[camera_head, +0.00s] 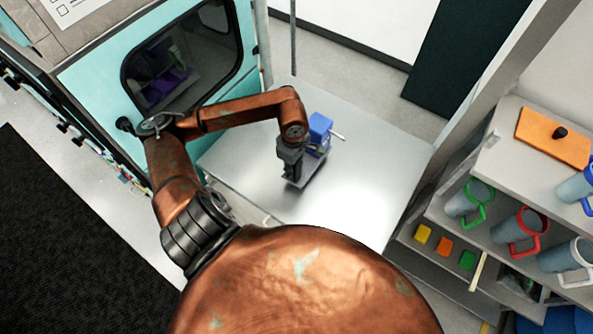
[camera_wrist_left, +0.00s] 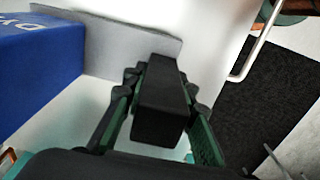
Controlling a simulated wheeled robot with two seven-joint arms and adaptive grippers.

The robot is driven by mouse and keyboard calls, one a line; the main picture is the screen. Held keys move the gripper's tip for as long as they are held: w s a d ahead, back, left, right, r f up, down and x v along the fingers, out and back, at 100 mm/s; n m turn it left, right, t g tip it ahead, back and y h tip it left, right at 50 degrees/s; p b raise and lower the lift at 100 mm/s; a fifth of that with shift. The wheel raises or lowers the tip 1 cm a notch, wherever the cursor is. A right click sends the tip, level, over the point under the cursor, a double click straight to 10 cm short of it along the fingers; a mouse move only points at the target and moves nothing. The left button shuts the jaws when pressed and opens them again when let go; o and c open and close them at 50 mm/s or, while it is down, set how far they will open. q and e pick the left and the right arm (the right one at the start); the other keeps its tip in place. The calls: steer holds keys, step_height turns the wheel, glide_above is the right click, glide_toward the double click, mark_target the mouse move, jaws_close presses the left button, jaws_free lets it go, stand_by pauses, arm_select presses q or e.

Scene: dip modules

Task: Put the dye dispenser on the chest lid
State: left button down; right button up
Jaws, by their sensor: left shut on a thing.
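The dye dispenser (camera_head: 320,128) is a blue box on a thin grey plate, with a pale rod sticking out on its right side. In the left wrist view its blue body (camera_wrist_left: 38,70) shows part of its lettering. My left gripper (camera_head: 290,174) is shut on a black block (camera_wrist_left: 162,95), seemingly a grip of the dispenser. The dispenser is over the middle of the silver chest lid (camera_head: 355,195). I cannot tell whether its plate touches the lid. My gripper hides part of the dispenser. My right gripper is not in view.
A teal cabinet (camera_head: 95,80) with a dark window stands left of the lid. A shelf unit (camera_head: 510,165) at the right holds several mugs, an orange board (camera_head: 553,137) and small coloured blocks. The lid is bare around the dispenser. A copper-coloured part of mine covers the lower middle.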

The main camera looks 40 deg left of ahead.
arm_select(q)
steer(key=shift+w+f, duration=0.25)
steer(key=shift+f, duration=0.2)
steer(key=f+p, duration=0.2)
steer(key=f, duration=0.1)
steer(key=shift+w+d+f, duration=0.15)
steer(key=shift+w+f, duration=0.1)
steer(key=shift+w, duration=0.1)
steer(key=shift+f, duration=0.1)
steer(key=c, duration=1.6)
jaws_free()
steer(key=shift+s, duration=0.1)
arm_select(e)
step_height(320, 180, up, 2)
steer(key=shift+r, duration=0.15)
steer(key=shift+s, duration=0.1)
arm_select(q)
steer(key=shift+r, duration=0.2)
step_height(320, 180, up, 12)
steer(key=b, duration=0.3)
steer(key=shift+f, duration=0.2)
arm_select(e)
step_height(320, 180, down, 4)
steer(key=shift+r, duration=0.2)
